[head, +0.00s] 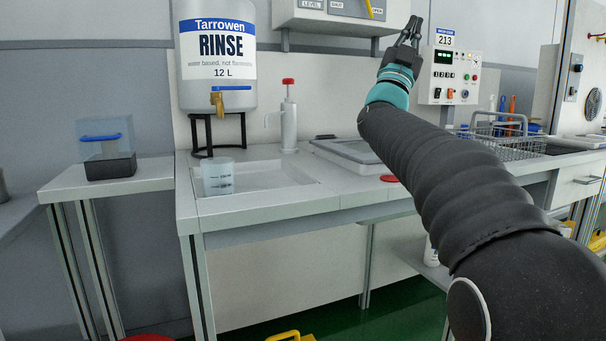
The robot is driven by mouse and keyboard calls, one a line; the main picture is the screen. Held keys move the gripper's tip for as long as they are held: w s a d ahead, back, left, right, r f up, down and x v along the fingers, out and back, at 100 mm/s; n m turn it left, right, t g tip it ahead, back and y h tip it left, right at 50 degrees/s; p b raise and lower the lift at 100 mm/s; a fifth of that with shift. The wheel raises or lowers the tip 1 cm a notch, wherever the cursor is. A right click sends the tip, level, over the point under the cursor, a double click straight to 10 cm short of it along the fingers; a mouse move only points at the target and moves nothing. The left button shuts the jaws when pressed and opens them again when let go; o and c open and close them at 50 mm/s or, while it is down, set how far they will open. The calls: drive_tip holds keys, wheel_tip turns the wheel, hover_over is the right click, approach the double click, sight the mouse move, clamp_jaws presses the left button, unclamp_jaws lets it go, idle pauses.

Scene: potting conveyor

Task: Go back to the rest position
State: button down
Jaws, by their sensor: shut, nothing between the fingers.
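My gripper (408,34) is at the end of my dark, sleeved arm with a teal wrist. It is raised well above the bench, in front of the wall near the control box. Its fingers are together and hold nothing. The arm reaches in from the lower right of the head view and hides part of the bench behind it.
A bench (300,212) holds a clear beaker (218,178), a white pump bottle (289,122) and a wire basket (500,143). A rinse tank (218,95) stands at its back left. A control box (449,76) is just right of my gripper.

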drive_tip(key=s+a+f+n+g+y+p, duration=0.2)
drive_tip(key=s+a+f+n+y, duration=0.25)
drive_tip(key=f+n+y, duration=0.45)
drive_tip(key=s+a+f+n+g+y+p, duration=0.1)
drive_tip(key=s+a+f+n+g+y, duration=0.3)
drive_tip(key=f+y, duration=0.75)
drive_tip(key=s+d+f+n+g+h+p, duration=0.1)
drive_tip(key=s+f+g, duration=0.9)
drive_tip(key=s+f, duration=1.7)
drive_tip(key=shift+s+d+f+n+p, duration=0.4)
drive_tip(key=shift+d+f+p, duration=0.25)
drive_tip(key=shift+f+p, duration=0.25)
